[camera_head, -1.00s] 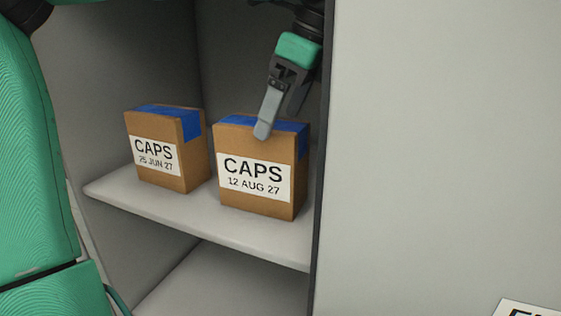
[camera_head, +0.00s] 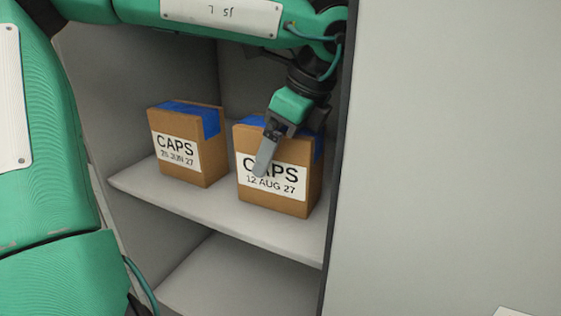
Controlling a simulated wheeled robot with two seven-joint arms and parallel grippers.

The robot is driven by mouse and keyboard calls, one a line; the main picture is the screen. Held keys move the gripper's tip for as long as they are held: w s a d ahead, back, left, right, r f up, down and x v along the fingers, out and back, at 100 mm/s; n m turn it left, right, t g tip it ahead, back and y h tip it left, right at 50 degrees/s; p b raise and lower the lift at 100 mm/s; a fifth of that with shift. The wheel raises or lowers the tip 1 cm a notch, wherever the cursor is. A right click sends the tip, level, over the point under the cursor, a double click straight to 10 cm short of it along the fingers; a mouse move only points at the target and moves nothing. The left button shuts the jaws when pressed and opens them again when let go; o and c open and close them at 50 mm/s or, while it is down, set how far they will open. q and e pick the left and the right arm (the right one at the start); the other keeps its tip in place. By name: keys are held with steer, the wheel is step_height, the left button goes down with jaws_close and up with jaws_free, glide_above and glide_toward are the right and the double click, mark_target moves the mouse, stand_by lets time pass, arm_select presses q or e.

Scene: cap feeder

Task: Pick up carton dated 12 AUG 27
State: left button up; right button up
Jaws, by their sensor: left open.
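The carton dated 12 AUG 27 (camera_head: 296,203) is a brown box with blue tape on top and a white CAPS label. It stands upright on the cabinet shelf, at the right. My left gripper (camera_head: 267,157) comes down from above onto this carton and is open. One finger shows in front of the carton's label face and covers part of the word CAPS. The other finger is hidden behind the hand or the carton. I cannot tell whether the fingers touch it. My right gripper is not in view.
A similar carton dated 25 JUN 27 (camera_head: 205,170) stands to the left on the same shelf (camera_head: 215,212), with a narrow gap between. The cabinet's side panel (camera_head: 450,150) rises close on the right. A lower shelf (camera_head: 245,280) looks empty.

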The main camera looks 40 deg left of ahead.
arm_select(q)
steer(key=shift+f+b, duration=0.15)
steer(key=shift+b, duration=0.25)
steer(key=shift+c, duration=0.2)
steer(key=c, duration=1.3)
